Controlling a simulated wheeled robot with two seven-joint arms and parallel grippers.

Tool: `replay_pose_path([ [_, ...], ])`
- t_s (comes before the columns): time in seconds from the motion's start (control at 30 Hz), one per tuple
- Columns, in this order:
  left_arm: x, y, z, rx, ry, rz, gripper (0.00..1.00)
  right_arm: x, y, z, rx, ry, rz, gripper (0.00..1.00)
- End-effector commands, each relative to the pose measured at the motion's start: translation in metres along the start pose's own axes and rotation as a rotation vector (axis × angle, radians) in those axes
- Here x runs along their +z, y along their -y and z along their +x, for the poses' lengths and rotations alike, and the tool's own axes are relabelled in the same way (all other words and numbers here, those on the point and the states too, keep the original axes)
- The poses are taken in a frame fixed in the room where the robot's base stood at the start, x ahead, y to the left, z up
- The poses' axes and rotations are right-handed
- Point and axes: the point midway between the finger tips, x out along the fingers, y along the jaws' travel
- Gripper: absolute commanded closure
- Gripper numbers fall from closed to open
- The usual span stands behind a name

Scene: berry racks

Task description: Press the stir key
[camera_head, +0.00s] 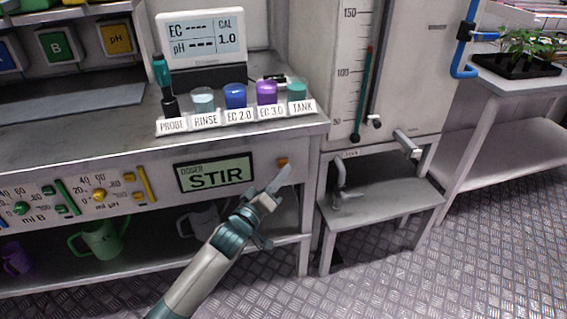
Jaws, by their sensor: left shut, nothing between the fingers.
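The stir key is a small orange key (282,162) on the bench's front panel, right of the green doser display (214,174) that reads STIR. My left gripper (284,172) is shut and empty. Its fingertips point up at the key and sit just below it in the picture. I cannot tell whether they touch it. My right gripper does not show.
On the bench top stand a probe (169,103), several labelled cups and a meter screen (203,38). Dosing sliders (143,184) sit left on the panel. A green jug (101,238) stands on the shelf below. A tank with a tap (408,142) stands right.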

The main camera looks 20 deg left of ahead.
Motion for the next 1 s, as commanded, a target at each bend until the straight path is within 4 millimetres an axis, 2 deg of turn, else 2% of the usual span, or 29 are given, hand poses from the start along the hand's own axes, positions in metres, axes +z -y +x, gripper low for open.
replay_pose_path([
  [0.57,0.004,-0.004,-0.005,0.001,0.000,-0.001,1.00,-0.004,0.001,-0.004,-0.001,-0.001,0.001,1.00],
  [1.0,0.019,-0.021,-0.027,0.000,0.001,-0.003,1.00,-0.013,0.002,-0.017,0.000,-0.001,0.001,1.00],
])
